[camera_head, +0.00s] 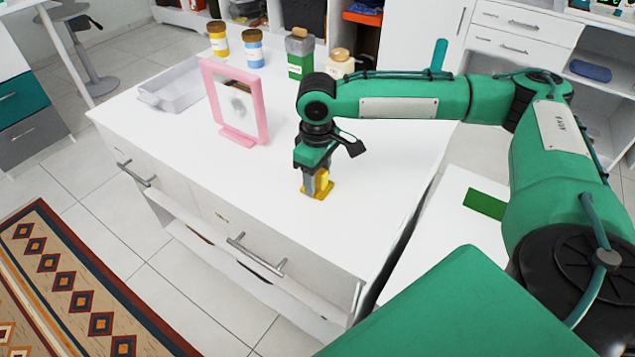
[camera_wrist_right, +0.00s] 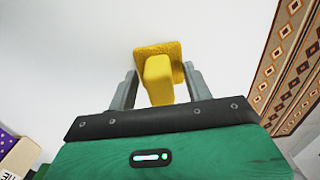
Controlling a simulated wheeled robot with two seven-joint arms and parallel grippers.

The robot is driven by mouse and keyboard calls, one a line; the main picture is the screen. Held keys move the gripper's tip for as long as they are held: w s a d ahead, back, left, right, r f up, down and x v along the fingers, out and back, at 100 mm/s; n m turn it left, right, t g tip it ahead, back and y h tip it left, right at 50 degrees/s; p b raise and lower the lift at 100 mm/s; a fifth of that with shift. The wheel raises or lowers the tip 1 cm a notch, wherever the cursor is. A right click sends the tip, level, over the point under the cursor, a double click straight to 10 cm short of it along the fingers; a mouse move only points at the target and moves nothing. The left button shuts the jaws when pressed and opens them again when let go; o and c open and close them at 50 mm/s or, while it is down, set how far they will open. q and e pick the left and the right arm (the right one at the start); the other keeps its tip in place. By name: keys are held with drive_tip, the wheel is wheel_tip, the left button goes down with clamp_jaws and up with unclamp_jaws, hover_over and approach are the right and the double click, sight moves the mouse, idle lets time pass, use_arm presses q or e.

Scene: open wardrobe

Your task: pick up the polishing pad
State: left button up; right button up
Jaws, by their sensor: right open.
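The polishing pad (camera_head: 321,184) is yellow, with a flat base and an upright block-shaped handle. It stands on the white cabinet top near the front edge. My right gripper (camera_head: 314,190) is over it, pointing down. In the right wrist view the pad (camera_wrist_right: 159,75) lies between the two grey fingers of the right gripper (camera_wrist_right: 158,88). The fingers are open, one on each side of the handle, with a visible gap on both sides. Part of the pad is hidden behind a finger in the head view. My left gripper is not in view.
A pink-framed mirror (camera_head: 262,100) stands left of my right gripper on the white cabinet top (camera_head: 200,165). The top's front area is clear.

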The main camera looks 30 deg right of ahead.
drive_tip(key=c, duration=1.1)
drive_tip(key=shift+o, duration=0.2)
drive_tip(key=shift+r, duration=0.1)
